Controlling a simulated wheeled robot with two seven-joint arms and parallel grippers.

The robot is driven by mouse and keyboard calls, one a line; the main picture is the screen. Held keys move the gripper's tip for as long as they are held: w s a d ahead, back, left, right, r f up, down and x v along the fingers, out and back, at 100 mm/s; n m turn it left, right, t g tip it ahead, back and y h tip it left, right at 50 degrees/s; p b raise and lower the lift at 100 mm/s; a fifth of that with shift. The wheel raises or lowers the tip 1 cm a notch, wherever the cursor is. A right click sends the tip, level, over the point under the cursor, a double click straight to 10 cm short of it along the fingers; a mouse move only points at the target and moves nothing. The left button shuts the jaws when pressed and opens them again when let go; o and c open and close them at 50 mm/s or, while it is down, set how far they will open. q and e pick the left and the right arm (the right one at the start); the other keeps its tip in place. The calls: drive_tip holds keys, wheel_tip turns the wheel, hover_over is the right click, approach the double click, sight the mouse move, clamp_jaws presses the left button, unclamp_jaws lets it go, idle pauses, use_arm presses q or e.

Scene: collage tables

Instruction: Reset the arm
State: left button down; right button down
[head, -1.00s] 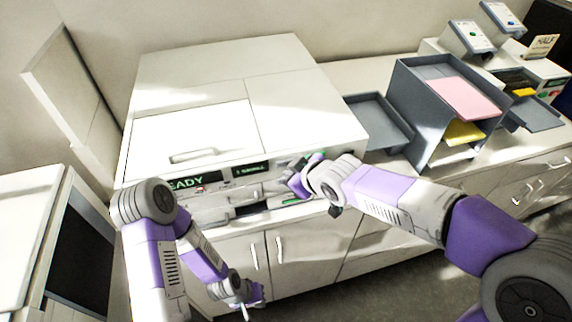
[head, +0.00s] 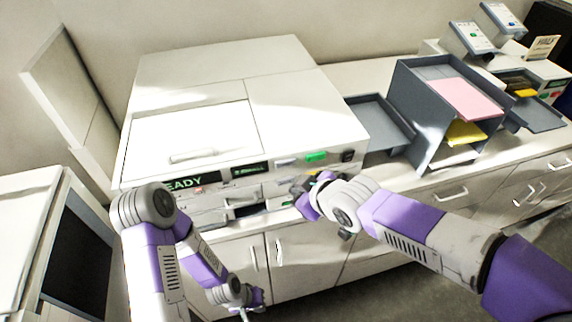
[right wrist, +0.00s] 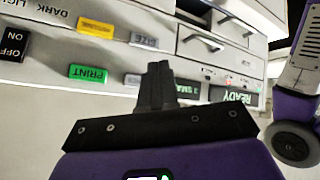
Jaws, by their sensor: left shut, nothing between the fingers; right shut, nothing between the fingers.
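My right gripper (head: 305,190) is in front of the white copier's front panel, below its green button, in the head view. In the right wrist view its dark fingers (right wrist: 157,85) are closed together with nothing between them. They point toward the panel, beside the green PRINT button (right wrist: 89,73); I cannot tell the exact gap. My left gripper (head: 248,300) hangs low in front of the cabinet doors, shut and empty. My left arm (head: 165,245) is bent with its elbow raised.
The white copier (head: 290,100) has a READY display (head: 190,181) and drawers (right wrist: 215,50). Grey trays (head: 375,118) and a paper organizer (head: 420,110) with pink and yellow paper stand to the right. An open dark-fronted cabinet (head: 80,250) is at the left. Floor is free at lower centre.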

idle(0.7)
drive_tip(key=s+d+f+m+g+b, duration=0.1)
drive_tip(key=d+f+m+g+b, duration=0.15)
drive_tip(key=f, duration=0.95)
drive_tip(key=d+f+m+g+b, duration=0.1)
drive_tip(key=f+m, duration=0.2)
drive_tip(key=f, duration=1)
drive_tip(key=s+d+f+m+g+b, duration=0.1)
drive_tip(key=s+d+f+m+b, duration=0.1)
drive_tip(key=s+f+m, duration=0.2)
drive_tip(key=s+d+f+m+g+h+b, duration=0.1)
drive_tip(key=s+d+f+m+g, duration=0.1)
drive_tip(key=s+f, duration=0.8)
wheel_tip(320, 180, down, 8)
drive_tip(key=shift+s+d+f+m+b, duration=0.15)
drive_tip(key=shift+d+m+b, duration=0.35)
drive_tip(key=shift+m, duration=0.65)
drive_tip(key=shift+g, duration=0.25)
